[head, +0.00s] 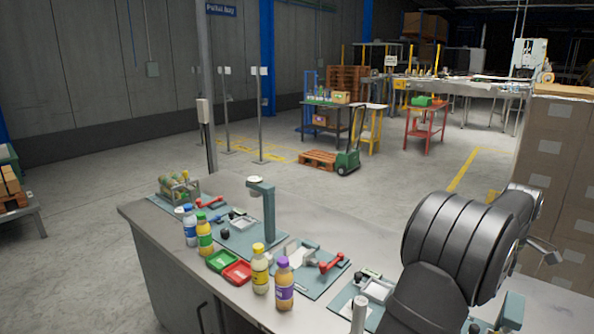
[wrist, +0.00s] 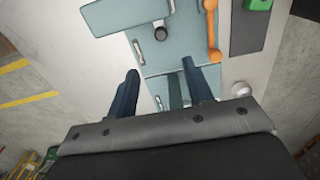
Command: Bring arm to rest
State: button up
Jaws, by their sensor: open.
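My gripper (wrist: 160,72) shows in the wrist view with its two dark blue fingers apart. I see nothing held between them. The fingers are over the workbench, above a teal mat (wrist: 180,54) with small metal fittings. An orange-red handle (wrist: 212,32) lies to the right of the fingers. In the head view my arm's dark grey links fill the right side, over the right end of the grey workbench (head: 150,222). I cannot make out the fingers in that view.
Bottles with green, blue, yellow (head: 260,270) and purple (head: 284,285) caps stand along the bench's front. Green (head: 221,261) and red (head: 237,273) trays sit between them. A grey-green post (head: 268,215) rises behind. Stacked cartons (head: 562,180) stand at the right. Open floor lies beyond the bench.

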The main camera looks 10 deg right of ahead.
notch_tip(320, 180, down, 15)
jog(key=shift+w+a+f, duration=0.1)
jog(key=shift+w+f, duration=0.05)
jog(key=shift+w+a, duration=0.1)
jog(key=shift+a, duration=0.05)
dwell(0.4)
